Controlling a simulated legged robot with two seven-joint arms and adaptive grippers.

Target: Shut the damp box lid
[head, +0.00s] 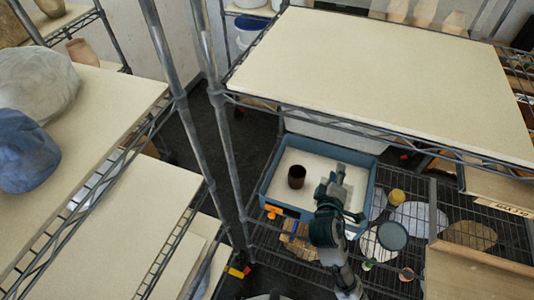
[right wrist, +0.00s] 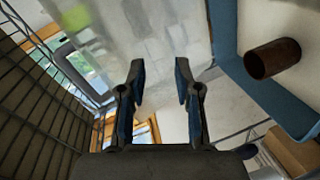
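The damp box (head: 285,209) is a blue tub with a white inside on the wire shelf in the head view. Its blue wall (right wrist: 265,98) shows at the right in the right wrist view. A brown cup (head: 297,177) stands inside it; it also shows in the right wrist view (right wrist: 272,59). A pale panel (head: 330,133) behind the tub may be the raised lid, partly hidden by the upper shelf. My right gripper (head: 340,175) is over the tub's right part. In the right wrist view (right wrist: 160,82) its fingers are apart with nothing gripped between them. My left gripper is out of view.
A pale upper shelf board (head: 390,75) overhangs the back of the tub. Metal posts (head: 225,140) stand to its left. Pale boards (head: 120,215) fill the left.

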